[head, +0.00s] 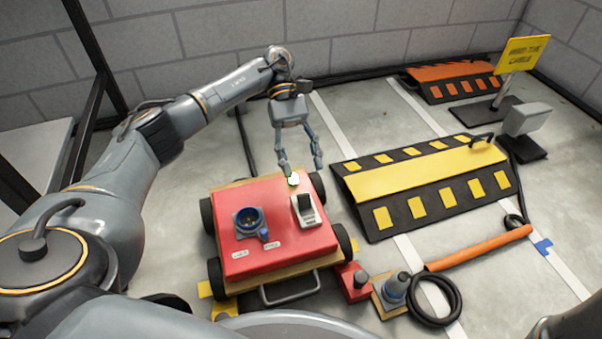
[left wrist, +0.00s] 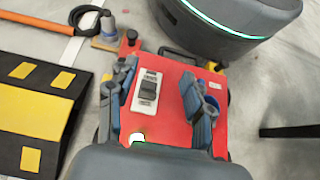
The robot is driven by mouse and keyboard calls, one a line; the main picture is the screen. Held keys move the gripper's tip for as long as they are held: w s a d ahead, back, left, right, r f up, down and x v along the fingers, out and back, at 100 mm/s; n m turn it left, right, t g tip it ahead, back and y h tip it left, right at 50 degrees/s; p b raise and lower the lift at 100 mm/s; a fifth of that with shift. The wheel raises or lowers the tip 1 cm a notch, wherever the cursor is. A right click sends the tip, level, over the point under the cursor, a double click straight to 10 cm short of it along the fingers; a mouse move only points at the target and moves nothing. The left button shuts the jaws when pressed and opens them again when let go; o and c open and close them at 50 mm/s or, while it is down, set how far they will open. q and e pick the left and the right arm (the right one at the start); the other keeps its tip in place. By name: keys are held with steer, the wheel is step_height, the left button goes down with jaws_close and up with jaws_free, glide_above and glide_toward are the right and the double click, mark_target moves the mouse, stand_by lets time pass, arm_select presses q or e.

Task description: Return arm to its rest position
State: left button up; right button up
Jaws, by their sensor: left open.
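My left gripper (head: 301,166) is open and empty above the far edge of the red-topped truck (head: 275,195). In the left wrist view its two fingers (left wrist: 158,140) stand apart over the red top (left wrist: 167,128). The truck top holds a blue round socket (head: 248,220), a white switch with a black rocker (head: 306,209) and a small glowing green-white light (head: 293,179) near the fingertips. The switch also shows between the fingers in the left wrist view (left wrist: 147,91). I cannot tell whether a fingertip touches the light. My right gripper is not seen.
A black and yellow cable ramp (head: 420,181) lies right of the truck. An orange ramp (head: 452,79) and yellow sign (head: 523,53) stand farther back. A blue-grey plug (head: 397,287), black cable (head: 436,300) and orange tube (head: 478,248) lie front right. A grey block wall closes the back.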

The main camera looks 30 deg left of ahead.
arm_select(q)
steer(key=shift+r, duration=0.45)
